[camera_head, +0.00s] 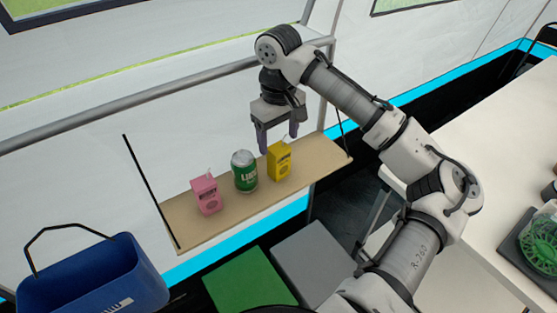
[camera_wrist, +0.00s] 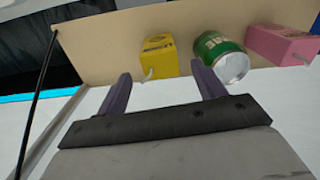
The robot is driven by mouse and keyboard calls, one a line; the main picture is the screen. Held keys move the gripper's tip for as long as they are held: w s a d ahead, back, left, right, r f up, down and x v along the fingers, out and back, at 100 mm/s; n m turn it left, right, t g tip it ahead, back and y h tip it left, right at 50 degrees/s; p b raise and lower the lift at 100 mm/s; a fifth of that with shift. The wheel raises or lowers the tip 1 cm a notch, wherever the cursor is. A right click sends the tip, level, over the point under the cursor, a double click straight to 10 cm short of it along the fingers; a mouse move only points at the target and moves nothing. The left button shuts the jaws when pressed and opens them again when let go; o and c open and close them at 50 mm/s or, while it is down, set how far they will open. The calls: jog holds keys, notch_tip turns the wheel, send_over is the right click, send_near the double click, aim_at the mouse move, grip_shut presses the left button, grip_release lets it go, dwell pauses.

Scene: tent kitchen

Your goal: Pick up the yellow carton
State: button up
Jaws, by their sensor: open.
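The yellow carton (camera_head: 279,161) stands upright on a hanging tan shelf (camera_head: 225,211), at the right of a short row. In the wrist view the yellow carton (camera_wrist: 159,56) lies ahead, between the lines of my two fingers and beyond their tips. My gripper (camera_head: 279,146) is open and empty, above and just behind the carton in the head view. In the wrist view my gripper (camera_wrist: 160,76) shows both purple fingers apart with nothing between them. The carton's small straw is visible on its top.
A green can (camera_head: 244,172) stands left of the carton, and a pink carton (camera_head: 206,195) stands further left. Black straps hold the shelf ends. A blue bin (camera_head: 95,279) is at lower left. A white table (camera_head: 500,150) is at right. The shelf's right end is clear.

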aim_at(279, 148)
jog(key=shift+s+f+p, duration=0.1)
jog(key=shift+f+p, duration=0.4)
jog(key=shift+f, duration=2.5)
jog(key=c, duration=1)
jog(key=shift+r, duration=0.1)
jog(key=shift+c, duration=0.2)
